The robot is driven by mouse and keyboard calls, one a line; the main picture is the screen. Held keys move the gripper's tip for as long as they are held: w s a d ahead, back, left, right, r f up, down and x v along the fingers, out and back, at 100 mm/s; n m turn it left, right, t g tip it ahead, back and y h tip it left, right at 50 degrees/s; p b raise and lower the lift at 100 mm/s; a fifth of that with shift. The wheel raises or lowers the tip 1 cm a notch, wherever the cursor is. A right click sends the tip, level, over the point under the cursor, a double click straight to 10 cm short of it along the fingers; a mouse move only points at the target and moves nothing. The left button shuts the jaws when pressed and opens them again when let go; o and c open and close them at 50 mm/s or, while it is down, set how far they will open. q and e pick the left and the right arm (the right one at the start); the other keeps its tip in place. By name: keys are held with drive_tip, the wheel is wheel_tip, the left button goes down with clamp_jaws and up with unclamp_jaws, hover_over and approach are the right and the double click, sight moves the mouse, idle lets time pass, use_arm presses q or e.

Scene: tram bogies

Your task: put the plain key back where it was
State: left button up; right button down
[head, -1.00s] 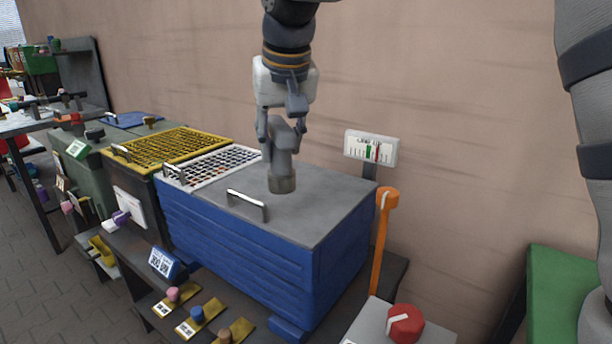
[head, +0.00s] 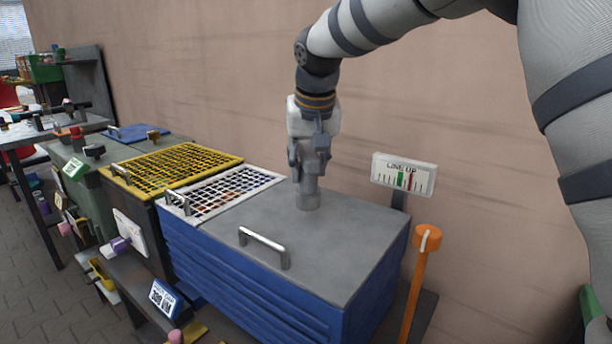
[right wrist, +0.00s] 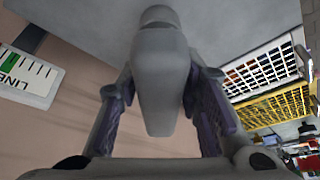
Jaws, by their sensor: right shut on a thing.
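My right gripper (head: 309,165) points down over the grey lid of the blue cabinet, near its back edge. It is shut on a plain grey key (head: 308,200), whose thick round end hangs lowest. I cannot tell whether that end touches the lid. In the right wrist view the key (right wrist: 160,85) fills the middle between the two fingers, smooth and unmarked. The blue cabinet (head: 240,285) has a grey top (head: 335,245) with a metal handle (head: 264,246) at the front. My left gripper is not in view.
A "LINE UP" gauge sign (head: 404,175) stands at the cabinet's back right, with an orange-topped post (head: 420,275) beside the cabinet. White (head: 240,186) and yellow (head: 175,162) gratings lie to the left. The grey lid is otherwise clear. A wall rises close behind.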

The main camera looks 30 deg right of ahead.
sight(308, 180)
drive_tip(key=x, duration=0.2)
drive_tip(key=shift+f, duration=0.35)
drive_tip(key=shift+s+a+f, duration=0.2)
drive_tip(key=shift+s, duration=0.3)
drive_tip(key=shift+w+f, duration=0.15)
drive_tip(key=c, duration=1.1)
unclamp_jaws()
drive_tip(key=shift+w+d+f, duration=0.1)
drive_tip(key=shift+f, duration=0.05)
drive_tip(key=v, duration=1.2)
